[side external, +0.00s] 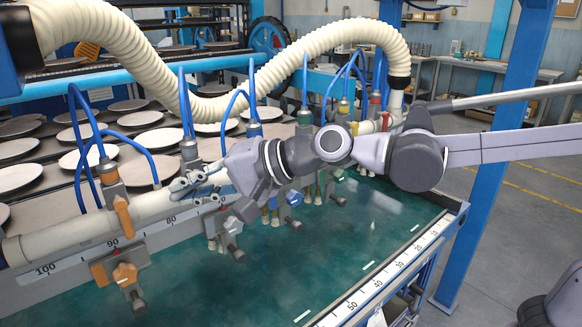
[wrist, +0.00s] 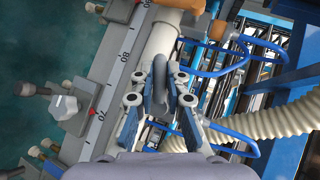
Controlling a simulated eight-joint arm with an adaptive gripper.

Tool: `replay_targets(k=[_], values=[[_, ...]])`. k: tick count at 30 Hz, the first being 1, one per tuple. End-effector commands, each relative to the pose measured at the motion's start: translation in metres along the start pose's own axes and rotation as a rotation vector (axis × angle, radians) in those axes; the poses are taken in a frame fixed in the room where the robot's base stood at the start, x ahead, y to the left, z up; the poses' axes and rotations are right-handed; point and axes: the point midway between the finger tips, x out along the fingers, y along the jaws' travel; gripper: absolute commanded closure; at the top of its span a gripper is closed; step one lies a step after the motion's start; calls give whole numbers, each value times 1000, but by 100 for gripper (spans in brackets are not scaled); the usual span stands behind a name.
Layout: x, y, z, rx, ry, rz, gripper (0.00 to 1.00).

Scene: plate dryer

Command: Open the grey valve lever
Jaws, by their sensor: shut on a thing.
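The grey valve lever (wrist: 160,70) shows in the wrist view between my fingers, in front of the cream pipe (wrist: 162,38). My gripper (wrist: 161,86) is shut on it, with one blue-grey finger on each side. In the side external view my gripper (side external: 190,184) is at the cream pipe, just below a grey valve body (side external: 189,150) with blue hoses. The lever itself is mostly hidden there behind the fingers. I cannot tell its exact angle.
An orange valve lever (side external: 123,216) is to the left on the same pipe. Green (side external: 304,117), yellow and red valves are to the right. A numbered rail with knobs (side external: 125,273) runs below the pipe. Blue hoses and a ribbed cream hose (side external: 330,38) arch close by. The green bed (side external: 330,250) is mostly clear.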

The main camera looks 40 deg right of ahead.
Motion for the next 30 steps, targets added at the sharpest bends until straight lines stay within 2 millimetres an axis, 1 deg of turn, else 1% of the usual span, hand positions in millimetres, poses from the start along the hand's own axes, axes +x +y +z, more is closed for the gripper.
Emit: replay_targets(k=[18, 30], values=[[1, 9, -2, -307, 85, 305, 100], [0, 13, -3, -394, 111, 393, 100]])
